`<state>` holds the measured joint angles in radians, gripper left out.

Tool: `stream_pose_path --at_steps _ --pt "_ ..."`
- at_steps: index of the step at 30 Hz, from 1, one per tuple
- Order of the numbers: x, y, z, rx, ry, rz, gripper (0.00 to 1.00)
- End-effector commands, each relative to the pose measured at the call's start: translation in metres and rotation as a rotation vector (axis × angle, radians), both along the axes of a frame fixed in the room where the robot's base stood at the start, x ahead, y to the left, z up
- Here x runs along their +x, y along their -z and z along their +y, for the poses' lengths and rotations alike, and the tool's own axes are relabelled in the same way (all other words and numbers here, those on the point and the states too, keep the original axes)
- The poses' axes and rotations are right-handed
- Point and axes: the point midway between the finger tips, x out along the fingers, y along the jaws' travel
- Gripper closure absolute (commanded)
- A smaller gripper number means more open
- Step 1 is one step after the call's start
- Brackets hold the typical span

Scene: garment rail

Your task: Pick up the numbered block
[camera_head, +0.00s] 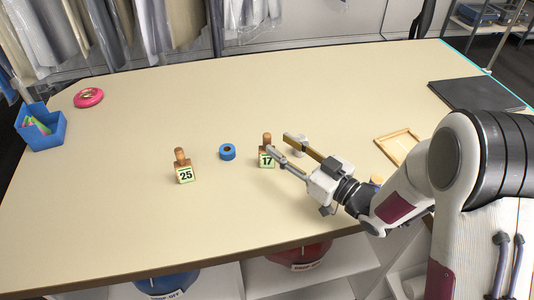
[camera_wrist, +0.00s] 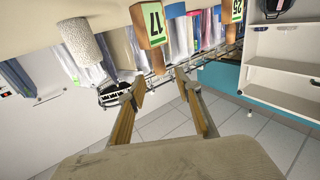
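Two wooden blocks with round pegs and green-edged number labels stand upright on the table. Block 17 (camera_head: 266,158) is beside the fingertips of my gripper (camera_head: 277,142); block 25 (camera_head: 185,174) stands farther left. In the wrist view, block 17 (camera_wrist: 150,22) appears inverted, its peg pointing down toward the gap between my fingertips (camera_wrist: 160,83). Block 25 (camera_wrist: 231,10) is partly cut off at the top edge there. My gripper is open, with nothing visible between its fingers. In the head view a finger overlaps the right edge of block 17; I cannot tell whether they touch.
A whitish cylinder (camera_head: 299,147) stands near my fingers; it also shows in the wrist view (camera_wrist: 78,38). A wooden tray (camera_head: 382,141) and black mat (camera_head: 478,95) are right.

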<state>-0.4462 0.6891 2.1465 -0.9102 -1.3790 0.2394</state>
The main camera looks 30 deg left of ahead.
Motion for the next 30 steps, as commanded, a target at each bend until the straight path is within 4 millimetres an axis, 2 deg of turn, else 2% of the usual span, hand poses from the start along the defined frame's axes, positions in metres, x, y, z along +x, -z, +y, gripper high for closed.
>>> stream_pose_path --at_steps 16,30 --pt "0.012 0.000 0.054 0.000 -0.001 0.001 0.66" --pt "0.014 0.000 0.058 0.000 0.000 0.001 0.66"
